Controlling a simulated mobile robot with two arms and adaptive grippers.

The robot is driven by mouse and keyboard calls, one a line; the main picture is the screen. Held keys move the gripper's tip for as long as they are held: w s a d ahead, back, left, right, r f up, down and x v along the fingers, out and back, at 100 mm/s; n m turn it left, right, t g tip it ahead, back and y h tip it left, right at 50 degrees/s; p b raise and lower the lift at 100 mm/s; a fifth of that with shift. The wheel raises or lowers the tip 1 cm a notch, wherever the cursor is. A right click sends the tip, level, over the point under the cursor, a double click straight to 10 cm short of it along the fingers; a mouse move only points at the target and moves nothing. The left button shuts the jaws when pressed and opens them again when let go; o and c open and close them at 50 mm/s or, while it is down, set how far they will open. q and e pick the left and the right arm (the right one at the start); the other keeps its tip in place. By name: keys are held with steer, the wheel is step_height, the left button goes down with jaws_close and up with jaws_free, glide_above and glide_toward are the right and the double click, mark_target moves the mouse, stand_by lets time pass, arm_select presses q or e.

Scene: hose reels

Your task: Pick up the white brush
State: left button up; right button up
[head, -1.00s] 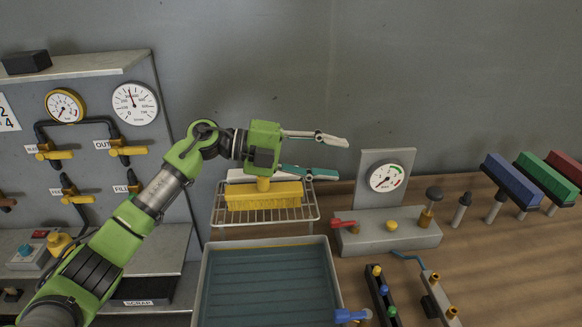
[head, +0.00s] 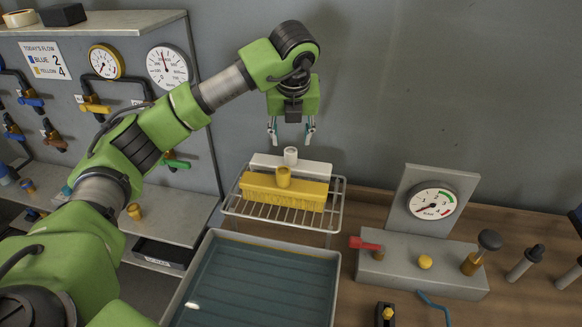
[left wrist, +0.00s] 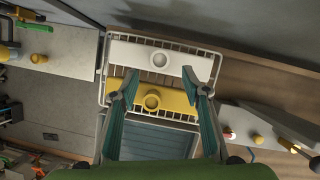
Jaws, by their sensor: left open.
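The white brush (head: 318,168) lies on a wire rack (head: 232,209), behind a yellow brush (head: 262,192). Its bristles are hidden behind the yellow brush, and its round white socket (head: 290,155) points up. My left gripper (head: 291,138) points down above the rack, its fingers apart and empty, just above the white brush in the head view. In the left wrist view the white brush (left wrist: 190,65) lies beyond the yellow brush (left wrist: 128,96), and the open left gripper (left wrist: 158,88) has its fingertips framing the yellow brush, with nothing held. My right gripper is not in view.
A tray of water (head: 262,280) stands in front of the rack. A pressure gauge (head: 433,201) on a grey block with a red lever (head: 364,244) stands to the right. A panel with gauges and valves stands at the left. A grey wall is close behind the rack.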

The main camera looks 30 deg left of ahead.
mark_target(291, 151)
arm_select(q)
steer(key=shift+w+f, duration=0.4)
steer(key=shift+f, duration=0.3)
steer(key=p+x, duration=0.2)
steer(key=x, duration=0.1)
steer(key=p+x, duration=0.1)
steer(key=shift+a+f, duration=0.35)
steer(key=shift+w+f, duration=0.1)
steer(key=shift+f, duration=0.15)
steer(key=c, duration=1)
jaws_close()
steer(key=shift+r, duration=0.1)
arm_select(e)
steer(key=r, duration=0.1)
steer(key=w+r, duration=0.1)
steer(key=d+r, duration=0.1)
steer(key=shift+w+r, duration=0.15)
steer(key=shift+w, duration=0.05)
